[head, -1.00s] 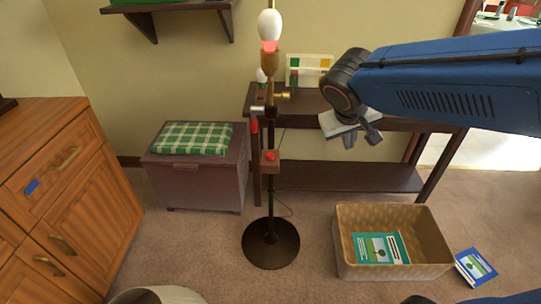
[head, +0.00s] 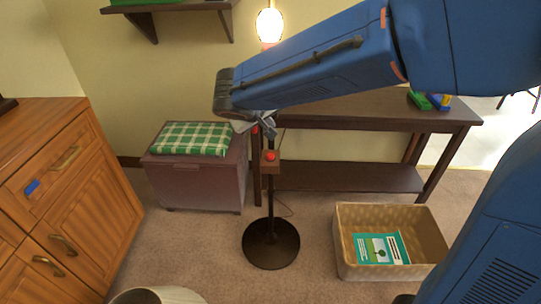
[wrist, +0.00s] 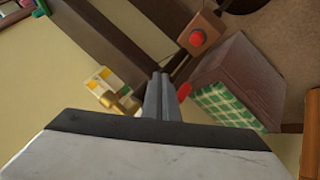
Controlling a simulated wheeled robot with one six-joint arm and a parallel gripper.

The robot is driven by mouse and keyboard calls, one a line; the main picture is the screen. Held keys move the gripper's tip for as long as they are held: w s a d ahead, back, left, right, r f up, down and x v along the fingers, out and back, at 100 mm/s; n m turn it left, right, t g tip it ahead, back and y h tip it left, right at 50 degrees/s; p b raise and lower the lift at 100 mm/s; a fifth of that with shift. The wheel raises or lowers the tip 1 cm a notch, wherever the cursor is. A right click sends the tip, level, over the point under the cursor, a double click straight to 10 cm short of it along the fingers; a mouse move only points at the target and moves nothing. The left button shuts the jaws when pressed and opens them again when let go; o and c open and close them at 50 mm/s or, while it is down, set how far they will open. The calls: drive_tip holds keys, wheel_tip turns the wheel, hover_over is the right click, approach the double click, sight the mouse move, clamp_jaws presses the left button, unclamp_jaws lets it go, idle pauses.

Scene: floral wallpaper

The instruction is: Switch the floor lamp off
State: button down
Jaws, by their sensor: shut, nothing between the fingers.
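The floor lamp stands on a round dark base (head: 271,243) with a thin dark pole. Its bulb (head: 269,25) glows warm yellow at the top. A wooden box on the pole carries a red button (head: 270,156), also seen in the wrist view (wrist: 197,38). A red tip (wrist: 184,90) shows just right of my fingertips in the wrist view, and beside the pole in the head view (head: 254,129). My gripper (wrist: 163,78) is shut and empty. In the head view my gripper (head: 264,124) is at the pole, above the button box. My arm hides the pole's upper part. Contact cannot be told.
A dark side table (head: 370,108) stands behind the lamp. A chest (head: 195,182) with a green checked cushion (head: 192,138) is left of it. A wicker basket (head: 343,262) holding a green book (head: 381,248) is at right. A wooden cabinet (head: 95,200) stands at far left.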

sight(269, 157)
drive_tip(key=shift+f, duration=0.15)
drive_tip(key=shift+f, duration=4.25)
drive_tip(key=shift+f, duration=0.15)
drive_tip(key=shift+f, duration=0.25)
drive_tip(key=shift+f, duration=0.5)
drive_tip(key=shift+r, duration=0.9)
drive_tip(key=shift+r, duration=0.15)
drive_tip(key=shift+r, duration=2.35)
